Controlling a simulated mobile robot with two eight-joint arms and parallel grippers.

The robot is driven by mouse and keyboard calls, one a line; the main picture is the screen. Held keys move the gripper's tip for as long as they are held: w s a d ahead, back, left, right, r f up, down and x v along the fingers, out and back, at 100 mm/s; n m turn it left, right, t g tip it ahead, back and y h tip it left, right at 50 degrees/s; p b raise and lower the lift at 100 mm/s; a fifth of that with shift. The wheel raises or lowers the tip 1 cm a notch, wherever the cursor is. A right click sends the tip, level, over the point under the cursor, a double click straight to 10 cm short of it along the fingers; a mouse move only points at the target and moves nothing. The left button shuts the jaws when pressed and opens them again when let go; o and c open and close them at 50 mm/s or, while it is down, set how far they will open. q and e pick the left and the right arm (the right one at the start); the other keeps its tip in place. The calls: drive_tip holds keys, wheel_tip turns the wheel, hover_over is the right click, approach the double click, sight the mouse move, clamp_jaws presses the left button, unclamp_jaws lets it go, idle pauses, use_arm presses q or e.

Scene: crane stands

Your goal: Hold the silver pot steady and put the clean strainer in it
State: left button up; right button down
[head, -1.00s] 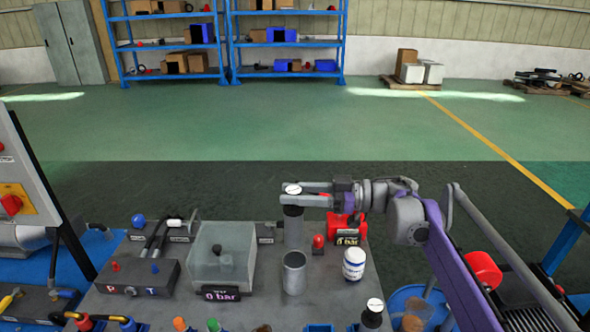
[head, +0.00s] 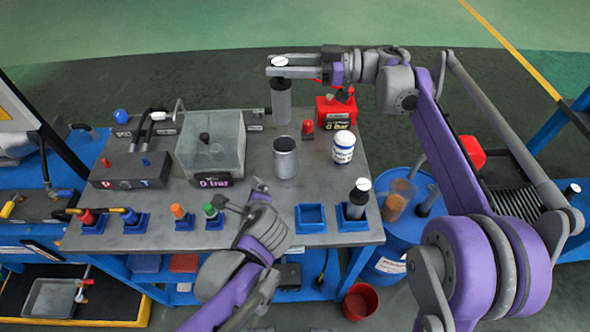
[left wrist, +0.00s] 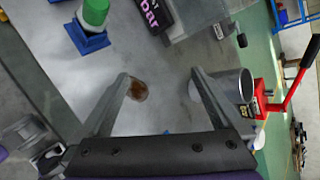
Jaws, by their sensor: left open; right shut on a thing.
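The silver pot (head: 286,158), an open metal cylinder, stands upright on the grey bench; it also shows right of my left fingers in the left wrist view (left wrist: 236,84). My right gripper (head: 279,64) is shut on a dark grey cylindrical strainer (head: 281,103) with a white-topped cap. The strainer hangs upright, apart from the pot and behind it in the picture. A similar dark strainer with a white top (head: 357,195) stands in a blue holder at the front right. My left gripper (head: 238,193) is open and empty, front-left of the pot; it also shows in the left wrist view (left wrist: 160,75).
A white jar (head: 343,148) stands close right of the pot. A clear box (head: 211,148) with a gauge is to the left. A red pump (head: 336,112) stands behind. An empty blue holder (head: 311,218) and green-topped piece (head: 212,212) are at the front. A blue drum (head: 405,240) stands right.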

sight(289, 163)
use_arm(q)
drive_tip(key=w+d+m+t, duration=0.1)
drive_tip(key=w+d+m, duration=0.1)
drive_tip(key=d+m, duration=0.1)
drive_tip(key=w+d+m+t, duration=0.1)
drive_tip(key=w+d+m, duration=0.1)
drive_tip(key=d+m, duration=0.2)
drive_tip(key=w+d+m+t+y, duration=0.1)
drive_tip(key=w+d+m, duration=0.2)
drive_tip(key=d+m, duration=0.1)
drive_tip(key=shift+w+d+r+t, duration=0.1)
drive_tip(key=shift+r+t, duration=0.1)
drive_tip(key=shift+t, duration=0.1)
drive_tip(key=x, duration=1.2)
